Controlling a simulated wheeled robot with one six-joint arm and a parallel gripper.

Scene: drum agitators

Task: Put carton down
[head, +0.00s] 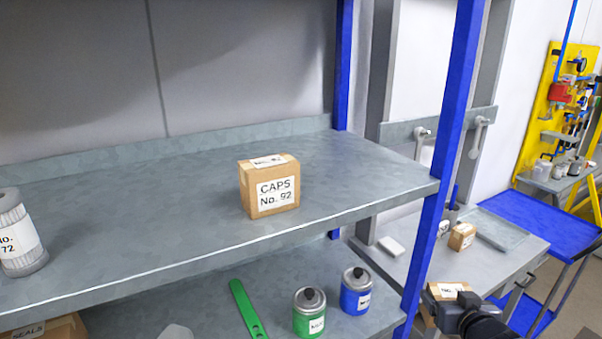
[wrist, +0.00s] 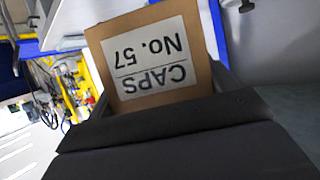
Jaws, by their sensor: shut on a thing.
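My gripper (head: 462,312) is at the lower right of the head view, to the right of the shelf's blue post. It is shut on a brown carton (head: 432,292), which is partly hidden by the post and the gripper. In the wrist view the held carton (wrist: 150,62) fills the upper middle, between the dark fingers. Its white label reads "CAPS No. 57" and appears upside down. Another carton (head: 270,187), labelled "CAPS No. 92", stands on the upper shelf board (head: 130,220), apart from my gripper.
A white-labelled canister (head: 18,235) stands at the shelf's left. The lower board holds a green can (head: 309,315), a blue can (head: 356,292) and a green tool (head: 248,310). A grey bench (head: 495,268) with a small carton (head: 462,237) lies beyond the blue post (head: 447,130). The upper board has free room.

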